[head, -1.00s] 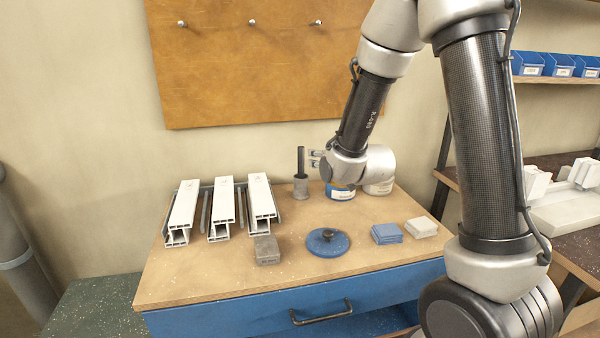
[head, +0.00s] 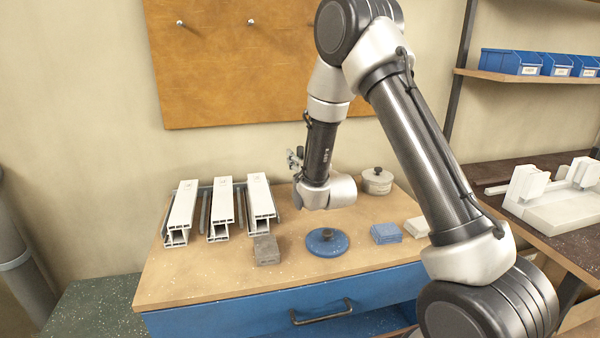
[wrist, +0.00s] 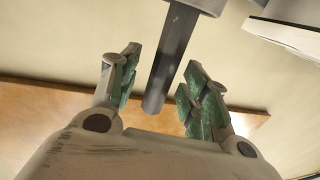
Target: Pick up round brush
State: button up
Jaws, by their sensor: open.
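The round brush appears to be the dark rod (wrist: 174,50) in the wrist view, rising from a pale grey cup (wrist: 205,3) at the top edge. My gripper (wrist: 160,76) is open, with its green-padded fingers on either side of the rod. I see gaps between rod and pads, so it is not gripped. In the head view my gripper (head: 295,160) is at the back of the bench, turned away, and my wrist hides the cup and most of the rod. The brush's bristles do not show.
White profiles (head: 222,205) lie left on the bench (head: 200,285). In front are a grey block (head: 266,250), a blue disc with a dark knob (head: 327,243) and blue pads (head: 386,233). A lidded pot (head: 377,181) stands behind right. A board (head: 240,70) hangs behind.

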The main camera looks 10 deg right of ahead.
jog(key=shift+w, duration=0.15)
jog(key=shift+c, duration=0.3)
grip_shut()
